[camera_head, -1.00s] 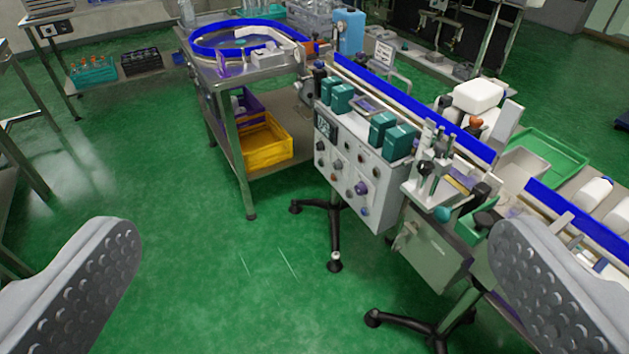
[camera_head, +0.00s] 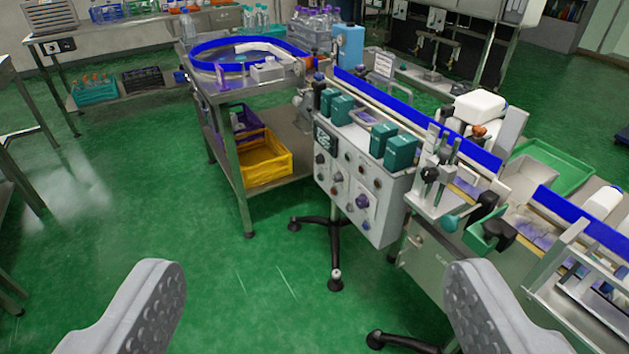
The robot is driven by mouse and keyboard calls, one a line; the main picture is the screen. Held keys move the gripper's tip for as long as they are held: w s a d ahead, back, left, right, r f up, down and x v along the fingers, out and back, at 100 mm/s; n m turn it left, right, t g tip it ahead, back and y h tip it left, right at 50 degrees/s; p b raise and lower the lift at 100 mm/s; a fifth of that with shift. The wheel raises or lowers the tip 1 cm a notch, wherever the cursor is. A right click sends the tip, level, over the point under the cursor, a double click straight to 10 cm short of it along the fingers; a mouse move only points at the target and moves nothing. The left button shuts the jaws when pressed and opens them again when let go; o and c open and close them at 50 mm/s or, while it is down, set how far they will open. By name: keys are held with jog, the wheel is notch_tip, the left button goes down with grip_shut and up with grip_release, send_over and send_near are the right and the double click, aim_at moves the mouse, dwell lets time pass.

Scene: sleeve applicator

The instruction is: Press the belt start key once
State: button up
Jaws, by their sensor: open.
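A pale grey control box (camera_head: 361,184) with several knobs and buttons and a small dark display (camera_head: 326,142) on its front face stands at the centre of the view, below the conveyor. Which of its small keys is the belt start key is too small to tell. My gripper (camera_head: 314,300) is open and empty, its two grey fingers wide apart at the bottom left and bottom right. It is in front of the box and apart from it, with green floor between the fingers.
The blue-railed conveyor (camera_head: 405,100) runs above the box to the right. A steel table (camera_head: 241,167) with a blue ring and a yellow crate (camera_head: 263,158) stands left of it. Black stand legs (camera_head: 334,262) are on the floor. The floor (camera_head: 110,215) at left is clear.

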grip_shut()
dwell(1.4)
